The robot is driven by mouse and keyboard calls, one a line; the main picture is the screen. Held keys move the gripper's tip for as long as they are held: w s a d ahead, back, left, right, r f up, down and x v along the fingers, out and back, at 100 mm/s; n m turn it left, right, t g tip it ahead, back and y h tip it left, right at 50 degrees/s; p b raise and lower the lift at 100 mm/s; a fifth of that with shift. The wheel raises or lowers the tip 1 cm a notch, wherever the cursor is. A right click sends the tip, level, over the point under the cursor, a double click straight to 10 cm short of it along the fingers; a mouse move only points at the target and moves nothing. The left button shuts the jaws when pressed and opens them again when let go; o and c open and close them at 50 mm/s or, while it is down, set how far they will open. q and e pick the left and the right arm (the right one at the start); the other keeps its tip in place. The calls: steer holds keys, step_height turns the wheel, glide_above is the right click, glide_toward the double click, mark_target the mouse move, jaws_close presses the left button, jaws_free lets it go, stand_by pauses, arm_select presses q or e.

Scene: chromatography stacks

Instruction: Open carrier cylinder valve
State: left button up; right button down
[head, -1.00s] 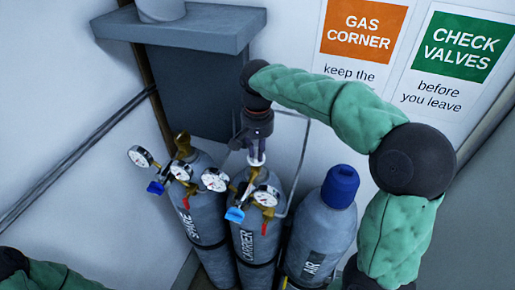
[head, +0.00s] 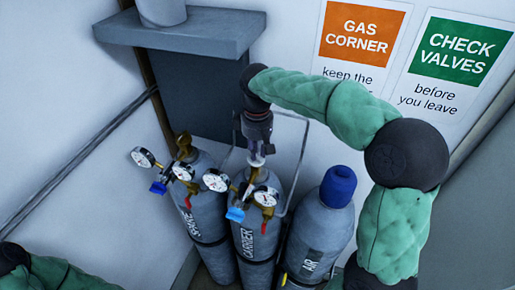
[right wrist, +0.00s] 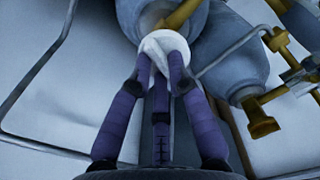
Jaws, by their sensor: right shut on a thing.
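The carrier cylinder (head: 254,222) is grey, labelled CARRIER, and stands upright between the spare and air cylinders. Its white valve knob (right wrist: 165,42) shows in the right wrist view, with brass fittings (right wrist: 187,12) behind it. In the head view the knob is a small pale piece (head: 257,160) under the fingers. My right gripper (head: 257,152) points down from above. Its fingers (right wrist: 163,58) are closed around the knob and hide part of it. Of my left arm only a part shows at the lower left; its gripper is out of view.
The spare cylinder (head: 203,222) stands left, with a brass valve (right wrist: 260,122) close to my right gripper. Gauges (head: 216,180) and blue regulator knobs (head: 235,214) jut out in front. The blue-capped air cylinder (head: 322,230) stands right. A thin pipe loop (head: 304,150) runs behind my gripper.

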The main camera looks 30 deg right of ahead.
steer(key=shift+w+n+p, duration=0.1)
steer(key=shift+n+p, duration=0.25)
steer(key=shift+n, duration=1.55)
steer(key=c, duration=1.2)
jaws_free()
steer(key=shift+a, duration=0.1)
step_height(320, 180, up, 12)
steer(key=shift+f, duration=0.1)
